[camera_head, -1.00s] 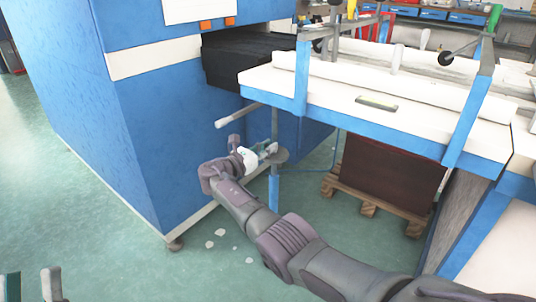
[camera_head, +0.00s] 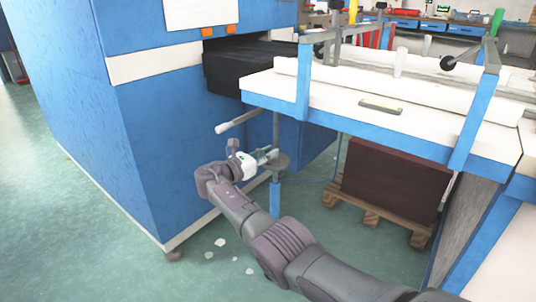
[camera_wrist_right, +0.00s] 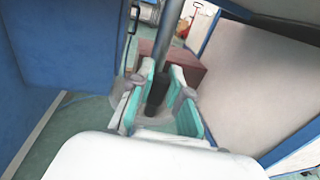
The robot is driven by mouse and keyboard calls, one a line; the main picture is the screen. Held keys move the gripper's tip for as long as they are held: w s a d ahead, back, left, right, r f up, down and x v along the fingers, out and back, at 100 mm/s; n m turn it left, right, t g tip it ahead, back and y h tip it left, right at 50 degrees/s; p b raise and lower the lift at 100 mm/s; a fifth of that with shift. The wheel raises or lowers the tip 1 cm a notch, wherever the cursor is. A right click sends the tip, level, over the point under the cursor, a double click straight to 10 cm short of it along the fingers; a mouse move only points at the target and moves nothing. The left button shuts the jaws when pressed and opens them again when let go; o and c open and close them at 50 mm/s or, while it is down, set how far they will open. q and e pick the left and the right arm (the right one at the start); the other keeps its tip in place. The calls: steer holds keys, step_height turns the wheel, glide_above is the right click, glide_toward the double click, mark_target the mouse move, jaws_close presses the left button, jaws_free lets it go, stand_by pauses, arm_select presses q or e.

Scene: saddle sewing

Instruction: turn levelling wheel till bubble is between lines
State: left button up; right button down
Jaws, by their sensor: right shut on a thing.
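The levelling wheel (camera_head: 281,162) is a grey disc on the blue table leg, below the white table top. My right gripper (camera_head: 266,156) comes at it from the left and is shut on its dark upright handle. In the right wrist view the handle (camera_wrist_right: 157,94) stands between the teal-padded fingers (camera_wrist_right: 165,100), with part of the grey disc below. The spirit level (camera_head: 381,106) lies on the table top; its bubble is too small to make out. My left gripper is not in view.
A blue machine (camera_head: 135,130) stands close on the left of my right gripper. A white-tipped rod (camera_head: 238,122) sticks out just above it. A brown stack (camera_head: 391,180) on a wooden pallet (camera_head: 376,214) stands under the table (camera_head: 345,100).

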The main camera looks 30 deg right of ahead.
steer(key=c, duration=1.1)
jaws_free()
steer(key=shift+s, duration=0.1)
steer(key=v, duration=1.2)
